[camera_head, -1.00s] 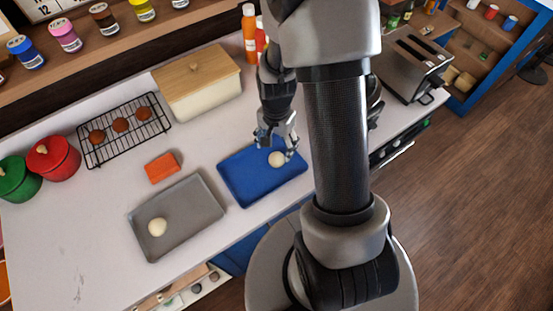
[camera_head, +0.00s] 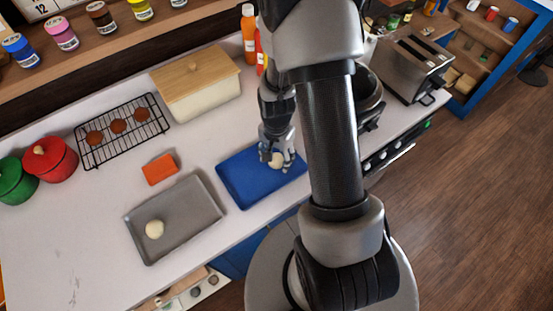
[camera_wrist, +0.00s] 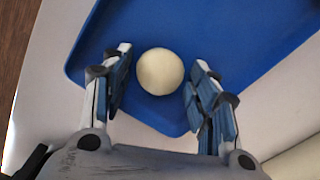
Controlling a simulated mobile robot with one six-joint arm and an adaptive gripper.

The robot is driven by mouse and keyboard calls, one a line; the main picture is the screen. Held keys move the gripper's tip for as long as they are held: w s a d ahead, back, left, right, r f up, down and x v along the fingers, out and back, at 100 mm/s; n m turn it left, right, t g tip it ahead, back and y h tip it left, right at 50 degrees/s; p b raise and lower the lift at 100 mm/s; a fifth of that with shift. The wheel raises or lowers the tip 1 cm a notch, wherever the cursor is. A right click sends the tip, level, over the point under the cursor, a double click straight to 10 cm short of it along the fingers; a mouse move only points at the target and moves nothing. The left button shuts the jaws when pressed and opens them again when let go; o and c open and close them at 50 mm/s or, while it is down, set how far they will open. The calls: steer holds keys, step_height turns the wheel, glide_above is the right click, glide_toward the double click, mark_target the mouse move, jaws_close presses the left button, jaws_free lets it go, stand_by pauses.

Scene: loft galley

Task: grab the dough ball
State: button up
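A pale dough ball (camera_head: 276,159) lies on the blue tray (camera_head: 240,190). My gripper (camera_head: 277,160) is lowered over the tray around this ball. In the wrist view the ball (camera_wrist: 160,71) sits between the two fingers of my open gripper (camera_wrist: 158,88), with a gap on each side. Whether the fingertips touch the blue tray (camera_wrist: 215,35) cannot be told. A second dough ball (camera_head: 154,229) lies on the grey tray (camera_head: 185,240) to the left.
An orange block (camera_head: 159,169) lies above the grey tray. A bread box (camera_head: 195,98) with a wooden lid stands behind. Red (camera_head: 50,160) and green (camera_head: 14,181) pots stand at left. A toaster (camera_head: 411,65) is at right.

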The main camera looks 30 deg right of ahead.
steer(key=c, duration=0.7)
steer(key=shift+r, duration=0.1)
steer(key=shift+c, duration=0.2)
